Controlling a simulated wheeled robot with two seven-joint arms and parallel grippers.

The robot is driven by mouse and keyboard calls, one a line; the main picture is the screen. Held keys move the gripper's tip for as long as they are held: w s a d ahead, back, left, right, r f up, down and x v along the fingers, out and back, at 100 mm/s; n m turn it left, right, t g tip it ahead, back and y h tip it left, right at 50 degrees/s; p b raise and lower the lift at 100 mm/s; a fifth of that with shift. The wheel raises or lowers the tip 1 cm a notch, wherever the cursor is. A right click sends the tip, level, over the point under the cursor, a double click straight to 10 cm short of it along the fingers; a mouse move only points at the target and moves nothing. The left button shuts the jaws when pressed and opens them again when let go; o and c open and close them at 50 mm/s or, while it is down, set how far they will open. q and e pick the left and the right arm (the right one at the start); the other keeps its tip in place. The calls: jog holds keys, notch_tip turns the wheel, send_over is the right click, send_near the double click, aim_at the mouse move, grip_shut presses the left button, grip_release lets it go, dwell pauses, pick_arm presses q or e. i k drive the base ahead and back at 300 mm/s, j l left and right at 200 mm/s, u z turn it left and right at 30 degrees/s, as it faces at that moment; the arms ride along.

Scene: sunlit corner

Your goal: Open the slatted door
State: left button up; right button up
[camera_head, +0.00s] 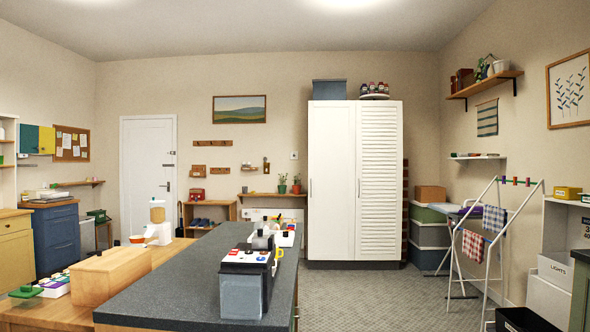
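The slatted door (381,175) is the right-hand door of a tall white cabinet against the back wall. It has horizontal slats and looks shut, flush with the plain door (332,170) on its left. A slim upright handle (359,187) sits at its left edge, near the middle of its height. The plain door has a similar handle (311,188) at its own left edge. Neither of my grippers shows in the head view.
A dark-topped counter (200,275) fills the lower middle, with a grey appliance (245,285) near its right end. Grey carpet (350,295) lies open before the cabinet. A folding drying rack (490,240) and stacked bins (428,236) stand to the right.

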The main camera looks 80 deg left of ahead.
aim_at(379, 128)
jog(key=u, duration=2.2)
jog(key=i+l+z, duration=0.1)
jog(key=i+z, duration=0.4)
jog(key=i+u, duration=0.15)
jog(key=i, duration=0.4)
jog(key=i+l+u, duration=0.1)
jog(key=i, duration=0.45)
jog(key=i+l+u, duration=0.15)
jog(key=i, duration=0.4)
jog(key=i+l+u, duration=0.15)
jog(key=i, duration=0.4)
jog(key=i+l+u, duration=0.1)
jog(key=i+u, duration=0.3)
jog(key=i, duration=4.95)
jog(key=i+j+z, duration=0.1)
jog(key=i, duration=1.05)
